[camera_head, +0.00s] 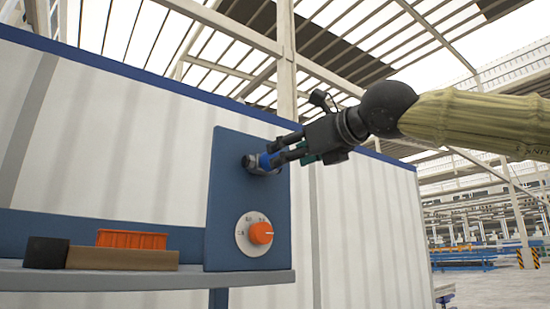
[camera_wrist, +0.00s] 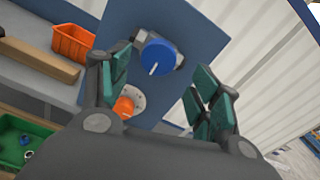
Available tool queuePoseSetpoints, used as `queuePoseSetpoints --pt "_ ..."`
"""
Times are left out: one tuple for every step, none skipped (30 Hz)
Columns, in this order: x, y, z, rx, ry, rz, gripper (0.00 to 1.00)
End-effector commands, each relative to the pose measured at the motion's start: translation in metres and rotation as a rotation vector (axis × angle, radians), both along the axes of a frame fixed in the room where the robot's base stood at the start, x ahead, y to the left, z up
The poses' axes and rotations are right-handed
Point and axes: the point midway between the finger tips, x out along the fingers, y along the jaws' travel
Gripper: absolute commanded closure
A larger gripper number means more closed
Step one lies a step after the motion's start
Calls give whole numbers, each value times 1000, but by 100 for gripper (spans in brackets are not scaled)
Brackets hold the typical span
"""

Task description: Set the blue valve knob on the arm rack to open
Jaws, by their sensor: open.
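The blue valve knob (camera_head: 266,161) is on the upper part of a blue upright panel (camera_head: 222,200). In the wrist view the blue knob (camera_wrist: 158,58) is round with a white pointer line running toward its lower left. My gripper (camera_head: 275,158) reaches in from the right, its fingertips close around the knob's place in the head view. In the wrist view my gripper (camera_wrist: 152,70) is open, its green-padded fingers on either side of the knob. I cannot tell whether they touch it.
An orange dial (camera_head: 261,233) on a white plate is lower on the panel. A shelf (camera_head: 120,280) holds an orange bin (camera_head: 132,239), a brown block (camera_head: 122,259) and a black block (camera_head: 46,252). A green bin (camera_wrist: 22,140) with small parts is at lower left. A white corrugated wall (camera_head: 350,220) stands behind.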

Motion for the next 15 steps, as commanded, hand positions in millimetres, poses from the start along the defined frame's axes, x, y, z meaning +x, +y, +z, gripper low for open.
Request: queuePoseSetpoints --pt "6 6 2 -1 0 1 37" --pt "10 8 3 0 -1 1 37" --pt "15 12 3 0 -1 1 37" --pt "18 15 2 0 0 1 37" --pt "22 18 2 -1 -1 2 37" --pt "26 21 2 -1 -1 2 37" --pt "29 23 2 0 -2 2 37" --pt "32 25 2 0 -2 2 37" --pt "35 27 2 0 -2 2 37" --pt "37 29 2 -1 -1 2 37" --pt "39 30 2 -1 -1 2 37" --pt "41 33 1 1 -1 3 37" --pt "42 34 1 1 -1 3 37" --pt "43 34 1 1 -1 3 37" --pt "44 35 1 1 -1 4 37"
